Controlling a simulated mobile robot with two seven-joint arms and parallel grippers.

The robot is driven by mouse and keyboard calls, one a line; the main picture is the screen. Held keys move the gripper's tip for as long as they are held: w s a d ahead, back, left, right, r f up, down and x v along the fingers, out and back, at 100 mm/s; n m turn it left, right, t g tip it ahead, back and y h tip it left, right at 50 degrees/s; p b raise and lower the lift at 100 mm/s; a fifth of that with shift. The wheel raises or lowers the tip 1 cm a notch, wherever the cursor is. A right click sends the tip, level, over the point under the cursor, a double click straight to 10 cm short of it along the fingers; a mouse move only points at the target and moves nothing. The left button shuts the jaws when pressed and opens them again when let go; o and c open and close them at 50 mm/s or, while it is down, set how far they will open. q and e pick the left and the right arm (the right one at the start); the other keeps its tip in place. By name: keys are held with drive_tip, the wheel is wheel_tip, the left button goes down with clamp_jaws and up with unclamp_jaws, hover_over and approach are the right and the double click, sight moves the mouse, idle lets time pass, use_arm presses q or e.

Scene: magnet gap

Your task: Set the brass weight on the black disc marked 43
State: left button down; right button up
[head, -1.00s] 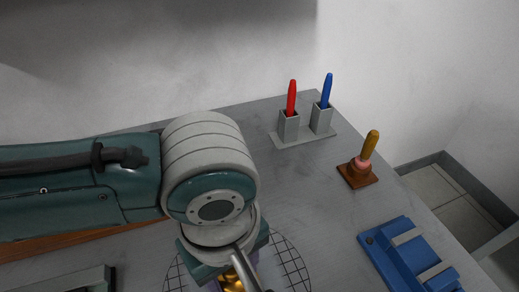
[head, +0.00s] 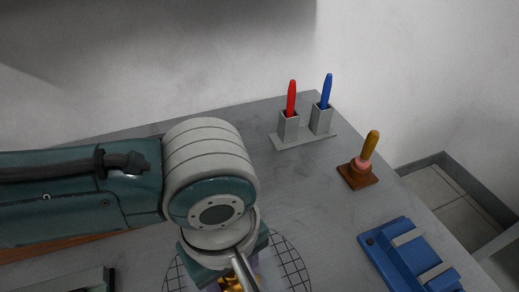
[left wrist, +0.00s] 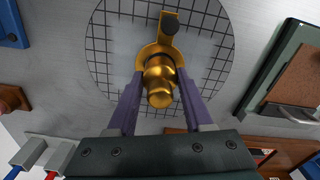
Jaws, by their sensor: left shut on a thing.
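The brass weight (left wrist: 160,82) is between the purple fingertips of my left gripper (left wrist: 159,88) in the left wrist view. In the head view, only a bit of brass (head: 232,284) shows below my wrist, and the grid plate (head: 294,268) is partly hidden. No number 43 is readable. My right gripper is not in view.
A grey stand (head: 305,137) holds a red pen (head: 292,98) and a blue pen (head: 327,90). A wooden-handled plunger-like thing (head: 366,153) stands on a brown base. A blue fixture (head: 410,258) lies at right. A green case (left wrist: 285,62) is beside the plate.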

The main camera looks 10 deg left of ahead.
use_arm(q)
drive_tip(key=shift+f, duration=0.1)
drive_tip(key=shift+c, duration=1.1)
unclamp_jaws()
drive_tip(key=c, duration=0.5)
drive_tip(key=shift+c, duration=0.2)
wheel_tip(320, 180, up, 5)
drive_tip(key=p, duration=0.5)
drive_tip(key=shift+f+p, duration=0.2)
drive_tip(key=shift+p, duration=0.15)
